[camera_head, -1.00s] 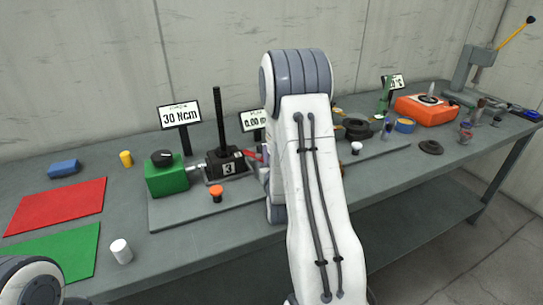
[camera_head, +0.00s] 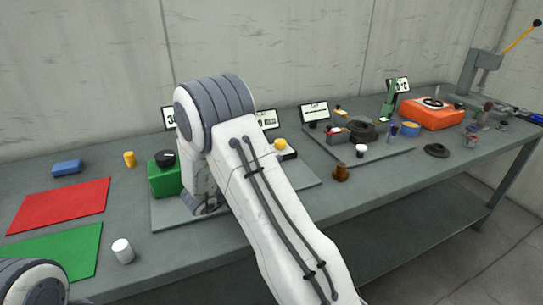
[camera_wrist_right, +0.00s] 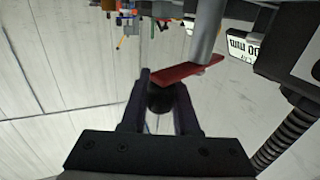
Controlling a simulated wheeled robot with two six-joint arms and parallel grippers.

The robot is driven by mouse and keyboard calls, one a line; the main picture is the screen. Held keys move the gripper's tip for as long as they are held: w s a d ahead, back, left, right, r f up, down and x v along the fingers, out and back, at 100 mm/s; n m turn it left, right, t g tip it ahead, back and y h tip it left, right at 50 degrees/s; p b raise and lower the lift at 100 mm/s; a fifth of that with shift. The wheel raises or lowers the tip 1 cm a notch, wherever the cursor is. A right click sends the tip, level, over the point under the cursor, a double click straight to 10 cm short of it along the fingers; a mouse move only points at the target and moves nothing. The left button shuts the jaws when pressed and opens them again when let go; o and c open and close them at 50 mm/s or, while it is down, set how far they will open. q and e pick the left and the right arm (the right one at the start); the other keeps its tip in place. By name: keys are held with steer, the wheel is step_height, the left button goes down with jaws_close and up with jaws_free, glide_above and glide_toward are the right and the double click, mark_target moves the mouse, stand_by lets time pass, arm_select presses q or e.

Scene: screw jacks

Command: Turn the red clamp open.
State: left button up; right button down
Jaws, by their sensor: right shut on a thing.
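The red clamp (camera_wrist_right: 190,71) is a flat red lever beside a grey metal cylinder (camera_wrist_right: 207,30) in the right wrist view. My right gripper (camera_wrist_right: 161,80) is shut on the lever's near end, with a dark round shape between its fingers. In the head view my right arm covers the gripper, the clamp and most of the jack. The jack's threaded black screw (camera_wrist_right: 285,140) shows at the right of the wrist view. My left gripper is out of view; only part of my left arm shows at bottom left.
A green block with a black knob (camera_head: 165,178) stands left of my right arm. A display (camera_head: 314,112), a brown knob (camera_head: 340,174) and an orange device (camera_head: 430,111) lie rightward. A red mat (camera_head: 60,206), green mat (camera_head: 60,250) and white cylinder (camera_head: 122,250) are at left.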

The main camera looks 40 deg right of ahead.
steer(key=shift+a+r+m+g, duration=0.1)
steer(key=shift+a+m+g, duration=0.1)
steer(key=shift+m+g, duration=0.6)
steer(key=shift+g, duration=0.3)
steer(key=shift+w, duration=0.1)
steer(key=c, duration=0.7)
jaws_free()
steer(key=shift+o, duration=0.2)
steer(key=shift+a, duration=0.1)
steer(key=a+b, duration=0.1)
steer(key=a, duration=0.9)
steer(key=shift+a, duration=0.15)
